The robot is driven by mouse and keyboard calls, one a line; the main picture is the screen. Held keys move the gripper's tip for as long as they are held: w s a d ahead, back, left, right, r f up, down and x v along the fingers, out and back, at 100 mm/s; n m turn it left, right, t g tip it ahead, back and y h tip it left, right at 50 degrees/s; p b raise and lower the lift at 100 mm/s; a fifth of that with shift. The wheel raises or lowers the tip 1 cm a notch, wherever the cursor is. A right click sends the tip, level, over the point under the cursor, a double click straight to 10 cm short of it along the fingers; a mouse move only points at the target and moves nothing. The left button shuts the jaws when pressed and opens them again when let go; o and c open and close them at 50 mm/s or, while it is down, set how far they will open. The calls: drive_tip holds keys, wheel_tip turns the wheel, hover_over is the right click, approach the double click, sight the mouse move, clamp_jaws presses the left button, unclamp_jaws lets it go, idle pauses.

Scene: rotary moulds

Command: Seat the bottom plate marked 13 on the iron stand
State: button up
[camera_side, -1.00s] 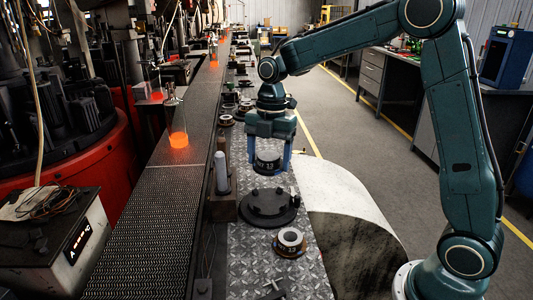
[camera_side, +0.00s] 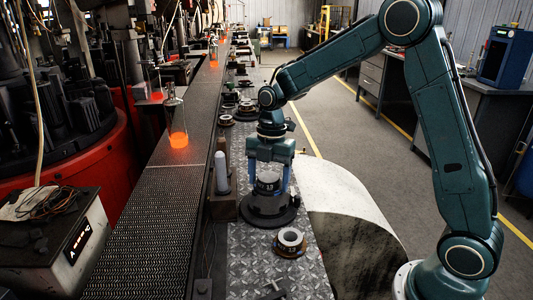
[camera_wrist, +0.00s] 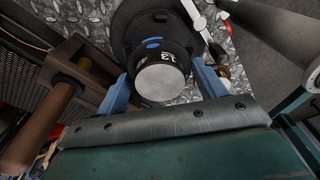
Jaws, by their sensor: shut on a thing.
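The bottom plate marked 13 (camera_side: 268,184) is a dark round piece with white digits and a pale flat top. My gripper (camera_side: 268,188) points down with its blue fingers shut on either side of the plate. The iron stand (camera_side: 268,214), a dark round disc, is directly below the plate. I cannot tell whether the plate touches it. In the wrist view the plate (camera_wrist: 163,74) is between the blue fingers, with a blue mark on its dark side. The stand's dark disc (camera_wrist: 122,30) shows behind it, partly hidden.
Another ring-shaped mould part (camera_side: 290,242) sits on the checkered metal deck (camera_side: 255,262) in front of the stand. A grey cylinder (camera_side: 222,172) stands upright to the left. The conveyor (camera_side: 165,215) carries glowing orange glassware (camera_side: 178,139). More round parts (camera_side: 226,120) lie farther back.

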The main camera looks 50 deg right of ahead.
sight(269, 189)
drive_tip(key=shift+f, duration=1)
drive_tip(key=shift+f, duration=0.9)
idle(1.4)
drive_tip(key=o, duration=1.2)
drive_tip(key=shift+f, duration=0.1)
drive_tip(key=shift+s, duration=0.1)
drive_tip(key=shift+o, duration=0.2)
drive_tip(key=r, duration=0.4)
drive_tip(key=d+r, duration=0.1)
drive_tip(key=r, duration=0.9)
drive_tip(key=shift+w+d, duration=0.25)
drive_tip(key=shift+w, duration=0.15)
drive_tip(key=shift+r, duration=0.25)
drive_tip(key=shift+r, duration=0.1)
